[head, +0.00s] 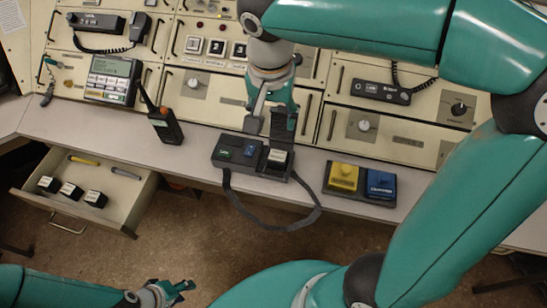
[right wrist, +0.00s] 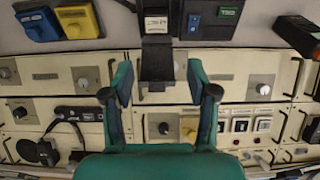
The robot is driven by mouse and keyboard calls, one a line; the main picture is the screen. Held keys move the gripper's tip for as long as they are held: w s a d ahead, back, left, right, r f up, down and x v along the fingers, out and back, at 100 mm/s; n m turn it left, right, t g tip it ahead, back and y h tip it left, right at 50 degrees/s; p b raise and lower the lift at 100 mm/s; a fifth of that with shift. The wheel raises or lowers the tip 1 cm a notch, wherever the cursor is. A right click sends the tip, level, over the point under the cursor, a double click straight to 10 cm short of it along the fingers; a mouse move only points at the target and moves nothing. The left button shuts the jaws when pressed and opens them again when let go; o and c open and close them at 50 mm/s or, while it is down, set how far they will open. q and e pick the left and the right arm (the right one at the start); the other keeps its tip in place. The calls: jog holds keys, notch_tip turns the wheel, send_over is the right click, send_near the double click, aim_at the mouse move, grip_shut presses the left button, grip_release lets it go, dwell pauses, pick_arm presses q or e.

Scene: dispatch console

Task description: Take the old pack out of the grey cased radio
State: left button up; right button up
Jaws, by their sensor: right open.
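The grey cased radio (head: 228,150) lies on the desk near the middle, with a black strap looped over the front edge. Its lid (head: 282,122) stands open and upright at the back of its right end. A pack with a white label (head: 277,157) sits in the bay; it also shows in the right wrist view (right wrist: 156,24). My right gripper (head: 274,108) is open above and behind the bay. In the right wrist view its fingers (right wrist: 160,75) are on either side of the raised lid (right wrist: 157,62), with gaps visible. My left gripper (head: 172,291) is low in front of the desk, apart from everything; its opening is unclear.
An open drawer (head: 128,212) at left holds three white-labelled packs (head: 70,190) and two pens. A handheld radio (head: 167,126) stands left of the cased radio. A dark tray (head: 342,195) with yellow and blue blocks lies right. The console panels rise close behind.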

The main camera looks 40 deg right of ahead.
jog(key=b, duration=0.1)
send_over(278, 155)
jog(key=f, duration=0.9)
jog(key=shift+s+a+f, duration=0.2)
jog(key=shift+s+f, duration=0.05)
jog(key=shift+f, duration=0.15)
jog(key=shift+w+d+f+b, duration=0.1)
jog(key=shift+f+b, duration=0.05)
jog(key=shift+f, duration=1.3)
jog(key=shift+w+f+b, duration=0.1)
jog(key=shift+f+b, duration=0.05)
jog(key=shift+f, duration=1.3)
jog(key=c, duration=1)
